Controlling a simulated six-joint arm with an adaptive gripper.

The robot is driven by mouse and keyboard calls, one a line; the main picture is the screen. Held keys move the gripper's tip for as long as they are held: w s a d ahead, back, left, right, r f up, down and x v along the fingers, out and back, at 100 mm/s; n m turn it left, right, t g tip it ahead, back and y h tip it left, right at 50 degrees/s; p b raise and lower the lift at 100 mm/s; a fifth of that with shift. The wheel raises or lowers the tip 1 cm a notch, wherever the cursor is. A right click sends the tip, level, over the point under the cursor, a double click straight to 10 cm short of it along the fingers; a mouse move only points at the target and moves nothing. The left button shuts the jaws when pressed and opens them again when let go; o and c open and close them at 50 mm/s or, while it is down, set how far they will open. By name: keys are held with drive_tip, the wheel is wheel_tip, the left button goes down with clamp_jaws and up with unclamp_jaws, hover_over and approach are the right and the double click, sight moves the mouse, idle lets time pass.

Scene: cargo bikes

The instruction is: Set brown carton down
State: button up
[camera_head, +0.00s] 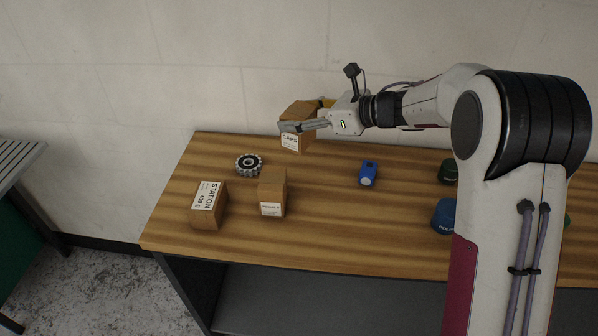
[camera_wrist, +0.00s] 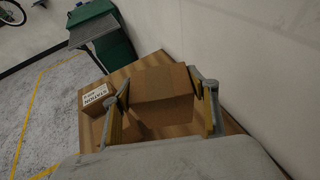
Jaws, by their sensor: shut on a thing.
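A brown carton (camera_head: 298,114) with a white label is in my gripper (camera_head: 308,124), near the back edge of the wooden table (camera_head: 330,235). My gripper is shut on it. In the wrist view the carton (camera_wrist: 162,88) sits between the two fingers of my gripper (camera_wrist: 162,100), upright as far as I can see. In the head view it appears to be above the table's back part; whether its underside touches the wood I cannot tell. The fingers hide part of its sides.
A carton labelled STATION (camera_head: 207,206) and another carton (camera_head: 272,192) stand at the table's left. A toothed dark ring (camera_head: 249,165) lies behind them. A blue object (camera_head: 368,173) and a blue tin (camera_head: 444,215) are further right. Bare wood lies between the cartons and the blue object.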

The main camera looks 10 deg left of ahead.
drive_tip(key=shift+f, duration=3.1)
drive_tip(key=shift+f, duration=0.1)
drive_tip(key=shift+f, duration=1.8)
drive_tip(key=shift+f, duration=0.15)
drive_tip(key=o, duration=1.3)
drive_tip(key=v, duration=1.2)
